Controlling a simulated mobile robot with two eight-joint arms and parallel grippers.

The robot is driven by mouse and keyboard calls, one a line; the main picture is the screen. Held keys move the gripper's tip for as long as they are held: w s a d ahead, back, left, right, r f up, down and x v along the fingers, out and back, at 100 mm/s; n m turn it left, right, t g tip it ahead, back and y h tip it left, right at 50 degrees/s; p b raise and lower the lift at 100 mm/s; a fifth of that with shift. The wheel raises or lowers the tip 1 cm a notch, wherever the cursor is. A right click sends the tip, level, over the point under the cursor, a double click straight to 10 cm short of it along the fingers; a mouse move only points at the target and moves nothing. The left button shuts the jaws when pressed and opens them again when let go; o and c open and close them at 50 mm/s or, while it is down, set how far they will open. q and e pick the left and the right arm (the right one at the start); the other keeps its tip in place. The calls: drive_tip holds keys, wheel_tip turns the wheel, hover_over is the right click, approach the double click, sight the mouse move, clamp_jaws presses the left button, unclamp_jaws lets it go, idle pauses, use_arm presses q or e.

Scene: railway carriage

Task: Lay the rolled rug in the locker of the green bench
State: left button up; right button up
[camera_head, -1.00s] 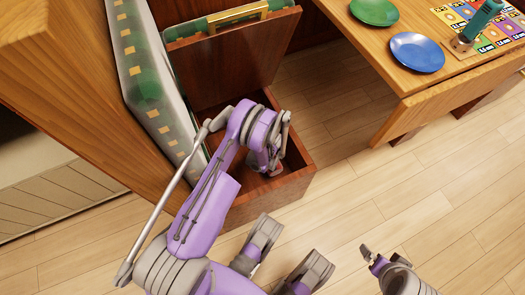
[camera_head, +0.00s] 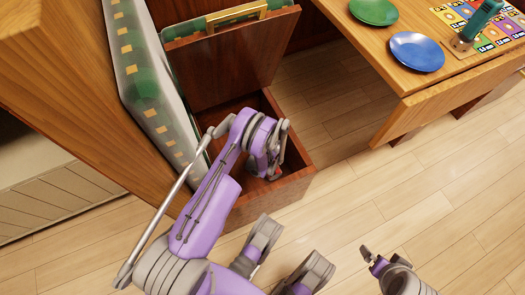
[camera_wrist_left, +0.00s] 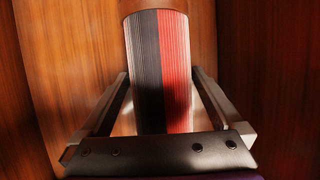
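The locker (camera_head: 300,187) of the green bench is a dark red-brown wooden box, open at the top. Its lid (camera_head: 237,50) stands raised at the back. My left gripper (camera_head: 272,172) is down inside the locker, largely hidden by its own wrist. The rolled rug shows in the left wrist view (camera_wrist_left: 160,75) as a ribbed roll, half dark grey and half red, between the two fingers. The fingertips appear to meet its sides. In the head view only a small red patch of it shows. My right gripper (camera_head: 380,258) is at the lower right, over the floor and empty.
The green checked bench back (camera_head: 145,85) and a wooden panel (camera_head: 85,95) are close on the left. A wooden table (camera_head: 440,100) at the upper right carries a green plate (camera_head: 374,11), a blue plate (camera_head: 417,52) and a colourful card sheet. The plank floor (camera_head: 400,200) between is clear.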

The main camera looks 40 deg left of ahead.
use_arm(q)
drive_tip(key=p+v, duration=0.3)
drive_tip(key=v, duration=0.9)
drive_tip(key=shift+r, duration=0.3)
drive_tip(key=s+d+r+n+h, duration=0.1)
drive_tip(key=d+r+n, duration=0.15)
drive_tip(key=r, duration=0.45)
drive_tip(key=s+d+r+n+t, duration=0.15)
drive_tip(key=r+n, duration=0.25)
drive_tip(key=r, duration=0.4)
drive_tip(key=s+d+r+n+h, duration=0.1)
drive_tip(key=d+r+n, duration=0.25)
drive_tip(key=r, duration=0.35)
drive_tip(key=s+d+r+n+h, duration=0.1)
drive_tip(key=s+d+r+n, duration=0.2)
drive_tip(key=s+r+n, duration=0.2)
drive_tip(key=s+d+r+n+h, duration=0.1)
drive_tip(key=s+d+r+n, duration=0.1)
drive_tip(key=s+r+n, duration=0.3)
drive_tip(key=shift+s+d+r+n+t, duration=0.4)
drive_tip(key=shift+s+n, duration=1.3)
drive_tip(key=shift+s, duration=2.05)
